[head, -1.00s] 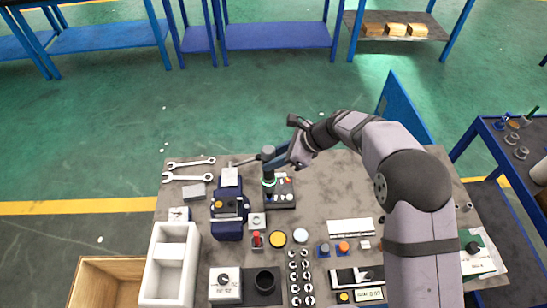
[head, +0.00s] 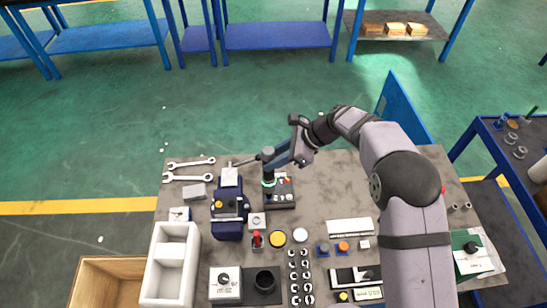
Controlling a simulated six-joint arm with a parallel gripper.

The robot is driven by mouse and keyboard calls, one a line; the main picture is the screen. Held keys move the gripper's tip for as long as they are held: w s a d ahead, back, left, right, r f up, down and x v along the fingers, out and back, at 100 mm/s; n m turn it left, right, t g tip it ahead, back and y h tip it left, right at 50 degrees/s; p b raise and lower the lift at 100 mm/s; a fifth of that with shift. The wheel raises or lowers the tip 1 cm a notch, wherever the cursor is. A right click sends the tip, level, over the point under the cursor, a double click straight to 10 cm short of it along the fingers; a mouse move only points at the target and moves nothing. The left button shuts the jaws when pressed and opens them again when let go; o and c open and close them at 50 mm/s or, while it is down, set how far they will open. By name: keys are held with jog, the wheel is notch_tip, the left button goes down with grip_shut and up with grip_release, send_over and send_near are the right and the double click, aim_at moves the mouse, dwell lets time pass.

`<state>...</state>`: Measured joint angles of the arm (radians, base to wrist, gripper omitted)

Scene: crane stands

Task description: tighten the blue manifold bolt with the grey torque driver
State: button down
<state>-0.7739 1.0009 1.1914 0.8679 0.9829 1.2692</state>
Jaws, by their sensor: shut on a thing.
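My gripper (head: 278,158) is at the back middle of the workbench, shut on the upright torque driver (head: 268,167). The driver has a dark grey top and a teal ring lower down. Its lower end is in front of, or close beside, a dark control box with coloured buttons (head: 282,198); I cannot tell whether it touches anything. A dark blue vise-like fixture (head: 229,230) stands to the left of the driver, with small yellow and dark round parts on top. The blue manifold bolt is too small to make out for certain.
Two wrenches (head: 190,178) lie at the back left. A white divided tray (head: 157,290) and a wooden box (head: 100,285) are at the front left. Several sockets, caps and small blocks fill the front middle. The bench right of the control box is fairly clear.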

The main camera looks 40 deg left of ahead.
aim_at(274, 150)
jog(key=shift+a+f+b, duration=0.1)
jog(key=shift+f+b, duration=0.4)
jog(key=shift+f, duration=0.15)
dwell(0.8)
jog(key=shift+f+p, duration=0.25)
jog(key=shift+p, duration=0.05)
dwell(4.1)
jog(key=shift+r, duration=0.2)
jog(key=shift+r+p, duration=1.9)
jog(key=shift+r, duration=0.5)
